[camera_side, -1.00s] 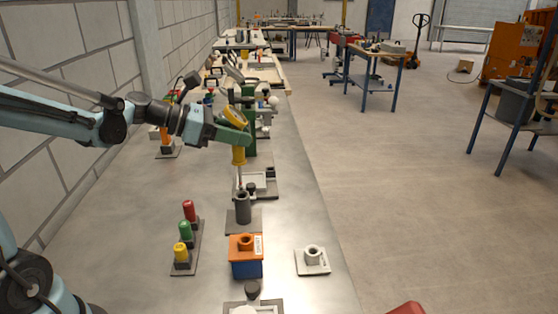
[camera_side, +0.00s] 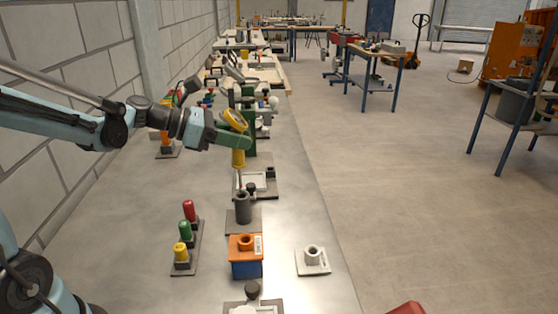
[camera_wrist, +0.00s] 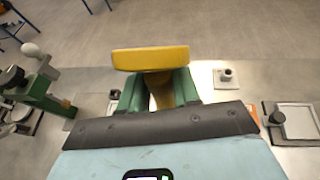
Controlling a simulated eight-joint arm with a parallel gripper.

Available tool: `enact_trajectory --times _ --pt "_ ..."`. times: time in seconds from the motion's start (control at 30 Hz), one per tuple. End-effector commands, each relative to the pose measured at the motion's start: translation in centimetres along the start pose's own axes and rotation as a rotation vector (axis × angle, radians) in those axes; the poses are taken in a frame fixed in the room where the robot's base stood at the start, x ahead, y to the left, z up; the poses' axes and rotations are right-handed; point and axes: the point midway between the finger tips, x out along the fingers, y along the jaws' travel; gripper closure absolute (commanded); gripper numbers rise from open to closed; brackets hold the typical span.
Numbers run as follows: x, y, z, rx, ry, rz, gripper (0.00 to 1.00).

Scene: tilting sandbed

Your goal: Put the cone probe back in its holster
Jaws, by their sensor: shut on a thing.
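The cone probe (camera_side: 238,158) has a yellow handle, a round yellow head and a thin rod pointing down. My green gripper (camera_side: 240,146) is shut on its handle. The probe hangs nearly upright over a dark grey tube on a flat plate, which looks like the holster (camera_side: 242,209). The rod's lower end meets the tube's mouth in the side view; I cannot tell how far it is inside. In the wrist view the yellow head (camera_wrist: 151,58) sits above my green fingers (camera_wrist: 158,92), hiding the rod and tip.
An orange-topped blue box (camera_side: 246,257) stands just in front of the tube. A white collar on a plate (camera_side: 312,257) is to the right. Red, green and yellow pegs (camera_side: 186,234) stand left. A framed tray (camera_side: 256,182) lies behind. Bare metal bench lies between.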

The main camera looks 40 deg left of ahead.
Motion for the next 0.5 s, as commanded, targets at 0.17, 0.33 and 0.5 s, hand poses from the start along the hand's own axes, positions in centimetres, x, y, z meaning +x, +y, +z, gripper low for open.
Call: enact_trajectory --times 0.17,0.33,0.5 --pt "-0.01 0.00 0.02 0.000 -0.001 0.000 0.91" --pt "0.02 0.00 -0.03 0.000 -0.001 0.000 0.91" --pt "0.18 0.02 -0.41 0.000 -0.001 0.000 0.91"
